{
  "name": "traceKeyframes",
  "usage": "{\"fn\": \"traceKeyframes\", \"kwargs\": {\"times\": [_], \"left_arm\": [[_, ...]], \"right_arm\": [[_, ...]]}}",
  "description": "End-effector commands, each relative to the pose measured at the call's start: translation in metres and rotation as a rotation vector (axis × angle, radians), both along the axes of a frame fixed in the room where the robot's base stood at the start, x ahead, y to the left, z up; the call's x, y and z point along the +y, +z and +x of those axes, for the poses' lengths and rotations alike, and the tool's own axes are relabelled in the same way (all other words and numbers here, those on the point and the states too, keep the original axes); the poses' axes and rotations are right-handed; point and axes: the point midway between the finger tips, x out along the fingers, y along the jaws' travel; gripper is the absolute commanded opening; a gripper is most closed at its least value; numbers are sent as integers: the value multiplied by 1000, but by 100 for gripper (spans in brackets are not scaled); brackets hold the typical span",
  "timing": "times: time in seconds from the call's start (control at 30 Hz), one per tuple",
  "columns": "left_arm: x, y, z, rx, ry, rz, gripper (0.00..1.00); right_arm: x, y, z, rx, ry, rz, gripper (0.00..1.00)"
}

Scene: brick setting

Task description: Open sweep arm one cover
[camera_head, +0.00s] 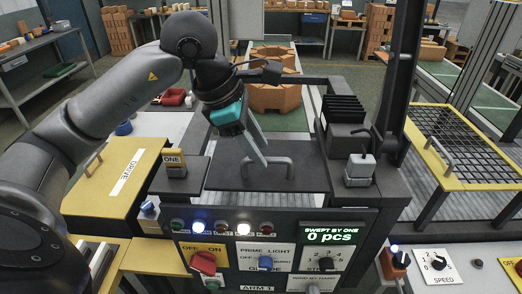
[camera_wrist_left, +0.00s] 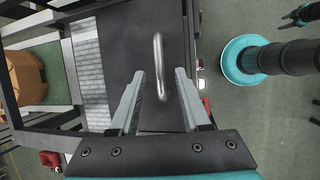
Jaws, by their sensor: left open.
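The dark cover (camera_head: 222,171) lies flat and shut on top of the sweep arm one machine, with a grey bar handle (camera_head: 281,162) standing on it. My left gripper (camera_head: 264,160) reaches down to this handle from above, with its fingers apart and nothing held. In the left wrist view the handle (camera_wrist_left: 158,62) lies between the two open fingertips (camera_wrist_left: 160,74), over the cover (camera_wrist_left: 121,45). I cannot tell whether a finger touches it. A small dark claw-like shape at the upper right of that view may be my right gripper (camera_wrist_left: 298,16); its state is unclear.
The front panel holds a red switch (camera_head: 203,262), lamps and a display (camera_head: 328,235) reading 0 pcs. A yellow DRIVE cover (camera_head: 112,185) is on the left. A dark upright post (camera_head: 397,70) and a yellow-framed mesh guard (camera_head: 462,140) stand on the right. Orange bricks (camera_head: 272,97) lie behind.

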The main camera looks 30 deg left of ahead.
Motion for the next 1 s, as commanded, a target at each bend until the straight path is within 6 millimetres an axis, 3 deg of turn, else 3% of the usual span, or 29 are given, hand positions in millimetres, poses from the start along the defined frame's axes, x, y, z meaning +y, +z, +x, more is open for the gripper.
{"fn": "traceKeyframes", "kwargs": {"times": [0.2,0.47,0.87,1.0], "left_arm": [[-4,-13,5,0,1,-1,47],[-4,-14,6,-1,1,-1,47],[-4,-14,5,0,1,-1,2],[-4,-13,6,-1,1,-1,0]], "right_arm": [[0,0,0,-1,0,0,50],[0,0,1,-1,0,0,50],[0,0,1,-2,0,0,50],[0,0,1,-2,0,0,50]]}}
